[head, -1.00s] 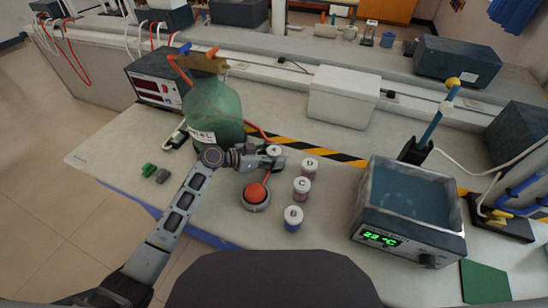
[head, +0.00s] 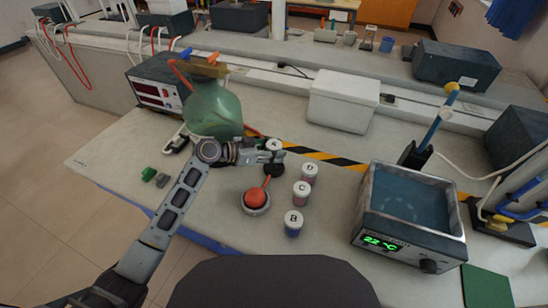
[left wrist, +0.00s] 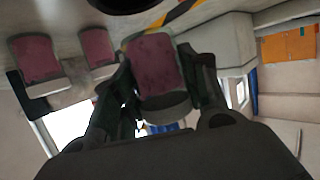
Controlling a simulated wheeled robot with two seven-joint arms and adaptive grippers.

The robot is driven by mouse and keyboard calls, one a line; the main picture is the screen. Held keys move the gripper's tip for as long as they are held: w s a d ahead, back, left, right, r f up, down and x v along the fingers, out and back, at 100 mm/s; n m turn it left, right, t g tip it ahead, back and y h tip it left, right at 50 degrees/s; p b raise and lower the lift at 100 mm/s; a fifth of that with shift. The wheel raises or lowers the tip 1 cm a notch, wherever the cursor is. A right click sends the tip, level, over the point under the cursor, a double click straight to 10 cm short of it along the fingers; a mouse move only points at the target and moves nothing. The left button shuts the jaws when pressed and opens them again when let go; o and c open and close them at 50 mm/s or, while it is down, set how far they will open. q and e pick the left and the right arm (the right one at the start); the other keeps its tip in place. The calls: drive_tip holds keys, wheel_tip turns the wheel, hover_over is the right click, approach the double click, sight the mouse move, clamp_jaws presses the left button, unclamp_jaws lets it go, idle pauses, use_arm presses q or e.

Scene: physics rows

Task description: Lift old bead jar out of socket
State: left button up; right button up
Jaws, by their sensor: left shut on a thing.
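My left gripper (head: 272,154) is shut on jar A (head: 274,144), a small jar with a white lid lettered A. In the left wrist view the jar (left wrist: 154,65) sits between both fingers, with dull pink contents and its lid end toward my palm. A dark round patch (head: 273,171), apparently the socket, lies below the jar in the head view. The jar is raised above it, with a gap between them. A dark round shape (left wrist: 122,4) also shows at the top of the left wrist view. My right gripper is not in view.
Jars D (head: 309,173), C (head: 301,191) and B (head: 293,223) stand close by on the right. A red ball (head: 255,197) in a grey ring is just in front. A green bottle (head: 212,108) stands left, a water bath (head: 412,205) right.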

sight(274, 144)
use_arm(q)
wheel_tip(274, 144, up, 4)
drive_tip(key=shift+f, duration=0.1)
drive_tip(key=shift+r, duration=0.65)
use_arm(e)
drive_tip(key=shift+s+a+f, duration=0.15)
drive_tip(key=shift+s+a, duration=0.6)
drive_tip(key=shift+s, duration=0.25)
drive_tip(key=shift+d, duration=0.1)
